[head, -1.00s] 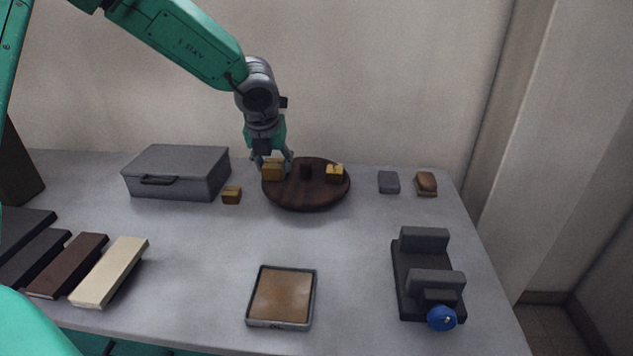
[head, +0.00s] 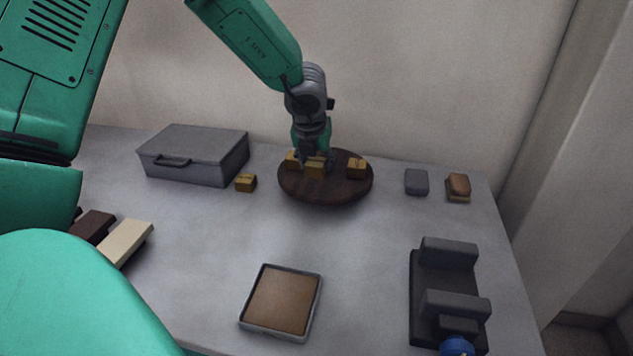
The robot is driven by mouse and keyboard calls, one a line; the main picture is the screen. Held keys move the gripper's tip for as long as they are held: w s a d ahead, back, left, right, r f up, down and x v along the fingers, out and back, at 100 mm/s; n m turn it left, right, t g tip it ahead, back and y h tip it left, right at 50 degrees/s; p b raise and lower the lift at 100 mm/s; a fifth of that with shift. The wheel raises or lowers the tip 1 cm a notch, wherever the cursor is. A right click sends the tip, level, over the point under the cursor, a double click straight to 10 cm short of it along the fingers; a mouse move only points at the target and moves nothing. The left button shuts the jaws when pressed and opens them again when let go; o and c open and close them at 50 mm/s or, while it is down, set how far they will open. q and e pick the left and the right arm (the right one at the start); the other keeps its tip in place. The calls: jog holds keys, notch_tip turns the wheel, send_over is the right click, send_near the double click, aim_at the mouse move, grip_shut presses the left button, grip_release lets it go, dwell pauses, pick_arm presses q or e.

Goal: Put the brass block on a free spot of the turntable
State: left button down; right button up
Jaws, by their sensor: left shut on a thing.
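My left gripper (head: 314,157) points down over the turntable and is shut on the brass block (head: 314,171), a golden cube. I cannot tell whether the block's underside touches the turntable. The turntable (head: 325,196) is a round dark-brown disc at the back middle of the table. Two similar golden blocks are on it: one at the left rear (head: 292,159), partly hidden by the gripper, and one at the right (head: 356,168). The gripper also hides part of the disc's middle. My right gripper is not in view.
Another golden block (head: 246,183) lies on the table beside a grey case (head: 194,155). A grey block (head: 416,182) and a brown-topped block (head: 458,187) lie right of the turntable. In front are a brown-filled tray (head: 281,301) and a dark vise-like fixture (head: 447,285). The middle table is clear.

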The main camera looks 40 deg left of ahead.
aim_at(320, 174)
pick_arm(q)
jog(key=shift+w+d+f, duration=0.1)
jog(key=shift+d+f, duration=0.3)
jog(key=shift+d, duration=0.25)
jog(key=shift+d+f+b, duration=0.2)
jog(key=shift+f+b, duration=0.35)
jog(key=shift+f, duration=0.85)
jog(key=shift+a+f, duration=0.1)
jog(key=shift+a, duration=0.35)
jog(key=c, duration=0.9)
grip_release()
jog(key=shift+a+f, duration=0.1)
jog(key=shift+a, duration=0.2)
jog(key=shift+d+r, duration=0.2)
jog(key=shift+d, duration=0.25)
jog(key=shift+d+r, duration=0.15)
jog(key=shift+r, duration=0.2)
jog(key=p+v, duration=0.1)
jog(key=v, duration=0.6)
jog(key=p+v, duration=0.1)
jog(key=v, duration=0.3)
jog(key=shift+s+p, duration=0.3)
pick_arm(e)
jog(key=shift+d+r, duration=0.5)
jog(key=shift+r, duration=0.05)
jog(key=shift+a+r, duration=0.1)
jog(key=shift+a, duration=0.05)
